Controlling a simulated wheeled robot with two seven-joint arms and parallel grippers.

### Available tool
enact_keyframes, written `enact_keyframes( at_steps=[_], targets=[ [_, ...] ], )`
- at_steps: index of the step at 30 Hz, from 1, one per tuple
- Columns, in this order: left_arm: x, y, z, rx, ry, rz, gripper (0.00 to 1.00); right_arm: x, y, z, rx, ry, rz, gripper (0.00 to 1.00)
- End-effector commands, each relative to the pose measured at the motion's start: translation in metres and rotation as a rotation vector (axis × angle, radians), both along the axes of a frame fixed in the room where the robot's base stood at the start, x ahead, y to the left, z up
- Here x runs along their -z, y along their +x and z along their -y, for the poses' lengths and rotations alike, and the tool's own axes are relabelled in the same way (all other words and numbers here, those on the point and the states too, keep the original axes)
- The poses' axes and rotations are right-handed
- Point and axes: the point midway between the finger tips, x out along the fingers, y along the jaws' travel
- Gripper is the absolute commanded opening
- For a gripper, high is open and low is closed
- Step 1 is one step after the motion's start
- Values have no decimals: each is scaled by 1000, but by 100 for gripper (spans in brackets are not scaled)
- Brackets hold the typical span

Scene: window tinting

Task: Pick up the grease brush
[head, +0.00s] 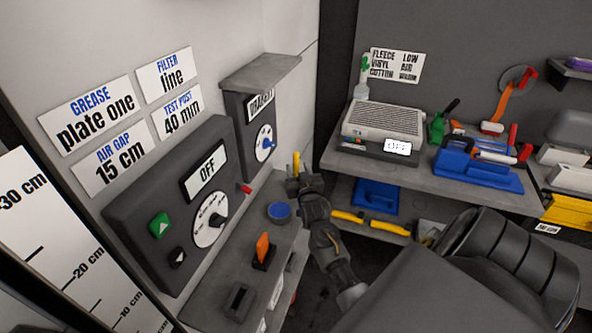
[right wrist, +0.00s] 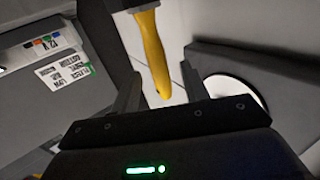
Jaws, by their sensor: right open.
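The grease brush shows in the right wrist view as a yellow handle (right wrist: 155,55) with a grey part at its upper end, at the top edge of the picture. Its handle lies between the two dark fingers of my right gripper (right wrist: 158,80), which stand apart with a gap on either side. In the head view a small yellow piece (head: 296,163), likely the same handle, stands up at the right gripper (head: 303,182), beyond the far end of the grey ledge. The gripper partly hides it there. My left gripper is out of view.
The grey ledge (head: 248,218) holds a round blue tin (head: 278,211) and an orange-handled tool (head: 262,248). A control panel (head: 165,205) reading OFF juts from the wall beside it. At right, a bench carries a grey vented box (head: 385,122) and a blue rack (head: 475,172).

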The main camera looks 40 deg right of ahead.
Motion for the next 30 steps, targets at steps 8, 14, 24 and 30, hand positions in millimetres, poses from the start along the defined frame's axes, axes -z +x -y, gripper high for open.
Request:
enact_keyframes(
  at_steps=[8, 14, 24, 30],
  targets=[
    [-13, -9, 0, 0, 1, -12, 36, -2, 26, 16, 1, 1, 0, 45],
    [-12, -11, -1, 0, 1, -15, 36, -1, 27, 16, 0, 1, 0, 45],
    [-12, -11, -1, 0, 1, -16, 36, -1, 27, 16, 0, 1, 0, 7],
    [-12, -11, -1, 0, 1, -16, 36, -1, 27, 16, 0, 1, 0, 0]
  ],
)
